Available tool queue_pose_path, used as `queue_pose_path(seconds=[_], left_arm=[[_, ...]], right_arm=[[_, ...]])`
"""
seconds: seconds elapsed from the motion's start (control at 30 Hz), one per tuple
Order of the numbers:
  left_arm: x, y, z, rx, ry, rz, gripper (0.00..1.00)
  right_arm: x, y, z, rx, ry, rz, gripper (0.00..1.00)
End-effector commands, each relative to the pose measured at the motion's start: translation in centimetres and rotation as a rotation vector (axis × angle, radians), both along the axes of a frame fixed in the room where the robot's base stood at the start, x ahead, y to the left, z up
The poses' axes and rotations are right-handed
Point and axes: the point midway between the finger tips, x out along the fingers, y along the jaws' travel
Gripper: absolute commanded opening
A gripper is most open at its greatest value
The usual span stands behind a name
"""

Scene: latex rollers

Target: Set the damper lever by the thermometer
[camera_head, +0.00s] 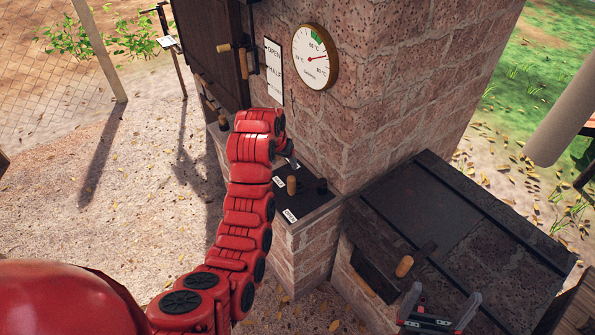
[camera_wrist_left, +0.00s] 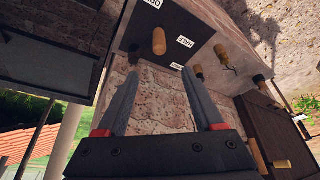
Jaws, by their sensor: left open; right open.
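The round thermometer (camera_head: 315,57) hangs on the brick wall. Its red needle points right, past the green band at the top. Below it, a wooden-handled lever (camera_head: 291,185) stands on a dark ledge plate with small white labels. In the left wrist view a wooden handle (camera_wrist_left: 159,40), seemingly the same, stands beside labels, one reading HALF. My left gripper (camera_head: 291,158) is just behind this lever, mostly hidden by its own wrist. The left wrist view shows its fingers (camera_wrist_left: 164,103) apart and empty. My right gripper (camera_head: 438,308) is open and empty at the lower right.
A wall sign (camera_head: 273,70) reads OPEN and HALF; beside it is a black rod with a wooden handle (camera_head: 224,48) near the dark door (camera_head: 208,45). A dark lidded box (camera_head: 470,225) with a wooden handle (camera_head: 404,266) stands right. Gravel lies open at left.

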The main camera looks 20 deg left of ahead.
Motion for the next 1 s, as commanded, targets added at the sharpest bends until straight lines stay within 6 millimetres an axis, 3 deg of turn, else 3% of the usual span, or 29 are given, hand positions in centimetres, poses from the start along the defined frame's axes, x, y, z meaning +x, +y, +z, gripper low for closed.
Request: queue_pose_path(seconds=[0.33, 0.47, 0.5, 0.6, 1.0], left_arm=[[1.1, -0.1, -3.7, 0.000, -0.001, -0.001, 0.69], [2.2, -0.1, -6.2, 0.000, 0.007, 0.000, 0.69], [2.5, -0.1, -6.0, 0.000, 0.006, 0.001, 0.69], [3.2, -0.2, -7.8, -0.001, 0.007, 0.000, 0.69], [5.3, -0.3, -12.8, -0.001, 0.003, 0.000, 0.69]], right_arm=[[0.0, 0.0, -5.6, 0.000, 0.000, 0.000, 1.00], [0.0, 0.0, -5.6, 0.000, 0.000, 0.000, 1.00], [0.0, 0.0, -4.3, 0.000, 0.000, 0.000, 1.00], [0.0, 0.0, -3.4, 0.000, 0.000, 0.000, 1.00], [0.0, 0.0, -1.5, 0.000, 0.000, 0.000, 1.00]])
